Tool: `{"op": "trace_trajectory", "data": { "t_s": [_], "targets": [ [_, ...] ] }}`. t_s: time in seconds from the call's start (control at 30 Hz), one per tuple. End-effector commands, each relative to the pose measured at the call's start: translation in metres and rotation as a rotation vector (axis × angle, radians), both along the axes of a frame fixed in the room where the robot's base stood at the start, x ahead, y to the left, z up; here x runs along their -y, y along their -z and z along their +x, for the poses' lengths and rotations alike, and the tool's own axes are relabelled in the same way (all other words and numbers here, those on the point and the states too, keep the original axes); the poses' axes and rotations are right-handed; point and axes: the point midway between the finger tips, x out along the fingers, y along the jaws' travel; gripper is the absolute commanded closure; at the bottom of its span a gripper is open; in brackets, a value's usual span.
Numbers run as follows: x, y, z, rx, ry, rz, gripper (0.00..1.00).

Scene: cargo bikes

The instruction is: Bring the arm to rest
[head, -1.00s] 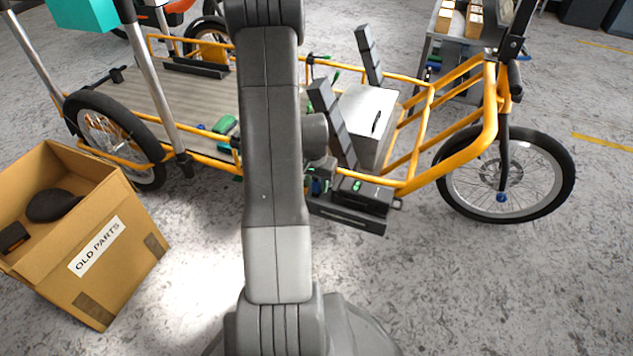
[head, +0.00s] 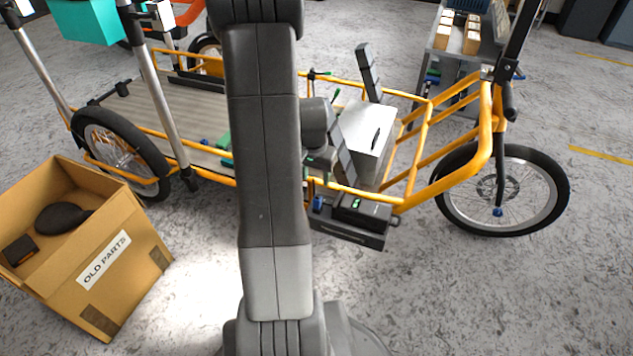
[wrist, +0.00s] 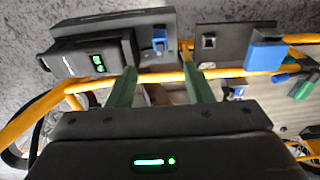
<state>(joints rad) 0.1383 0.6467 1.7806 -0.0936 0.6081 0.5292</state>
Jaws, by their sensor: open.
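My gripper (wrist: 160,80) shows in the wrist view with its two green fingers apart and nothing visible between them. In the head view my arm crosses the middle of the picture, and the wrist is beside the yellow cargo bike's (head: 460,180) frame; the fingers are hard to make out there. Below the gripper, a black battery (head: 362,209) with green lights sits in a dark holder (head: 345,232) on the bike's near side. It also shows in the wrist view (wrist: 85,60), left of the fingers, apart from them. A blue latch (wrist: 160,42) is beside it.
A cardboard box (head: 135,290) marked OLD PARTS, holding dark parts, stands on the floor at left. A silver box (head: 367,133) sits on the bike. Another dark holder (wrist: 235,45) with a blue part (wrist: 267,53) is right of the fingers. Floor is clear at lower right.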

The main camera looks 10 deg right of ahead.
Motion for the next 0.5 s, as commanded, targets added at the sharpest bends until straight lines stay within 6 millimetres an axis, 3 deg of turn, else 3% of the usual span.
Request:
{"op": "trace_trajectory", "data": {
  "t_s": [0.17,0.5],
  "targets": [
    [-0.001,-0.018,-0.002,0.001,0.0,0.001,0.53],
    [-0.002,-0.02,-0.002,0.0,0.0,0.0,0.53]
  ]
}}
